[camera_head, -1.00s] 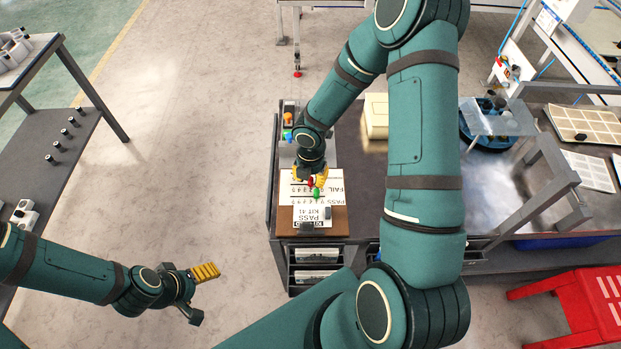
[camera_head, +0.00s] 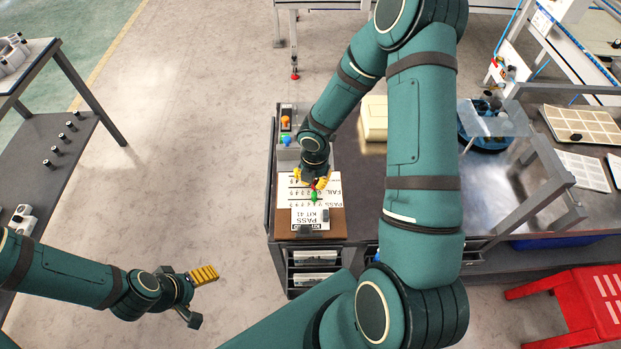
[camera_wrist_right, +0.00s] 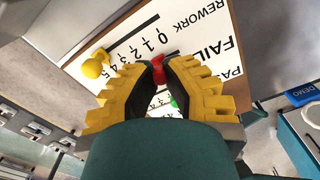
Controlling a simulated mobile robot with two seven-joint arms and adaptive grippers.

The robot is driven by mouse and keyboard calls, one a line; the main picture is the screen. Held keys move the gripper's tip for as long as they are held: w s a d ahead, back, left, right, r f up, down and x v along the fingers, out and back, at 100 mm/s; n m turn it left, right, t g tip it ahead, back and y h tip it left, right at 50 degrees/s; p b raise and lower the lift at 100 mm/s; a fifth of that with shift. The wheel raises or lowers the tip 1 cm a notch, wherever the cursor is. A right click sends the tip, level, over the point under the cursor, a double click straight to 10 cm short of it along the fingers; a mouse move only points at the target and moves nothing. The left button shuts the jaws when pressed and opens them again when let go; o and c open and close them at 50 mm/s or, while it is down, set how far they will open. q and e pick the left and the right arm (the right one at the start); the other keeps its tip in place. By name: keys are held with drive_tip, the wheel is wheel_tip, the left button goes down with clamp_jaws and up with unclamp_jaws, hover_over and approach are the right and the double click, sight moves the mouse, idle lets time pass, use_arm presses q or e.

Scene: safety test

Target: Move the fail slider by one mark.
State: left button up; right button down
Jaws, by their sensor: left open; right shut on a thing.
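The slider board (camera_head: 284,190) is a white panel with printed scales on the bench. In the right wrist view, the board (camera_wrist_right: 197,40) shows REWORK, FAIL and part of PASS, with numbered marks. The red fail slider knob (camera_wrist_right: 158,70) sits between the tips of my right gripper (camera_wrist_right: 159,66), which is shut on it. The fingers hide part of the fail scale, so its exact mark is unclear. The yellow knob (camera_wrist_right: 95,66) is to the left; the green knob (camera_wrist_right: 174,102) is partly hidden behind the fingers. My left gripper (camera_head: 203,297) is open and empty, away from the bench.
A card reading PASS KIT 41 (camera_head: 312,217) lies at the board's near edge. A button box with orange and blue buttons (camera_head: 287,128) stands behind. A beige box (camera_head: 374,118) is to the right. Clear floor lies left of the bench.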

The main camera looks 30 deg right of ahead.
drive_tip(key=c, duration=1.2)
unclamp_jaws()
drive_tip(key=shift+r, duration=0.1)
wheel_tip(320, 180, up, 12)
drive_tip(key=shift+f, duration=0.1)
